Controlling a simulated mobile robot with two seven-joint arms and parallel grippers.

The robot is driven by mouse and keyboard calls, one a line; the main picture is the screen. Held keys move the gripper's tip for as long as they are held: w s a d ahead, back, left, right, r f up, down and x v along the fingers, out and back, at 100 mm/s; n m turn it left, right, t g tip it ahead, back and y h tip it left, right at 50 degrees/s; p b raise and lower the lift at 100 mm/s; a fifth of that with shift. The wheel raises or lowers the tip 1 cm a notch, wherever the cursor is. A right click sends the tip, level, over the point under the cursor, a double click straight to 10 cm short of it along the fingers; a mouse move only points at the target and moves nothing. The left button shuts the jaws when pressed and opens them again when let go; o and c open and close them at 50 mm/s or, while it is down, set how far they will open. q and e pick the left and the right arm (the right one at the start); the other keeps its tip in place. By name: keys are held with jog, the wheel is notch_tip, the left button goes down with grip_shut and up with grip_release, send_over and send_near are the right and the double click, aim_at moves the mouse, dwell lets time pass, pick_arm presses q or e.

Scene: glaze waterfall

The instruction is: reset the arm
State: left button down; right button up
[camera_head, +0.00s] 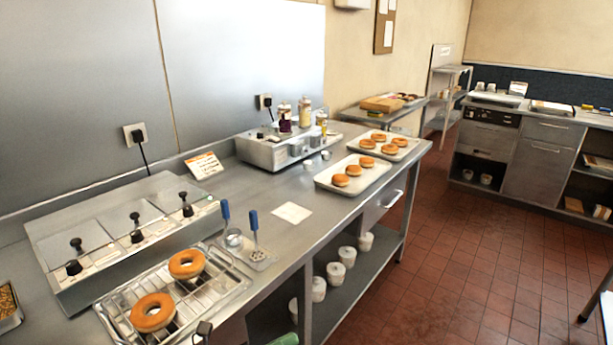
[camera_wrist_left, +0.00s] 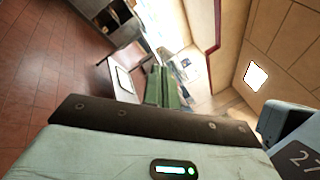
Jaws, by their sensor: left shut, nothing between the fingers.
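My left gripper (camera_wrist_left: 163,88) shows in the left wrist view with its green fingers together and nothing between them. In the head view only a small green piece of it (camera_head: 285,340) shows at the bottom edge, in front of the counter's lower shelf. The rest of the left arm is out of the frame. My right gripper is in neither view. Two glazed donuts (camera_head: 153,312) (camera_head: 187,264) lie on the wire rack (camera_head: 222,290) on the counter, left of the green piece.
The steel counter (camera_head: 270,197) holds a lidded warmer (camera_head: 110,232), two trays of donuts (camera_head: 325,181) (camera_head: 410,148) and a topping station (camera_head: 262,152). White cups (camera_head: 319,290) stand on the shelf below. The red tiled floor (camera_head: 450,270) is open to the right.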

pick_arm(q)
jog(key=s+a+f+n+t+y, duration=0.25)
jog(key=a+f+n+y, duration=0.2)
jog(key=n, duration=0.45)
jog(key=s+a+f+n+t+y, duration=0.1)
jog(key=s+a+f+n+y, duration=0.25)
jog(key=f+n, duration=0.4)
jog(key=s+a+f+n+t+y, duration=0.2)
jog(key=s+a+f+n+y, duration=0.15)
jog(key=n, duration=0.75)
jog(key=s+a+f+n+g+y, duration=0.2)
jog(key=s+f+n, duration=0.3)
jog(key=s, duration=0.3)
jog(key=s+a+f+n+g+y, duration=0.2)
jog(key=s+f+n, duration=0.3)
jog(key=s, duration=0.3)
jog(key=shift+s+a+g, duration=0.25)
jog(key=shift+s+g, duration=0.15)
jog(key=shift+g, duration=0.35)
jog(key=shift+y, duration=0.25)
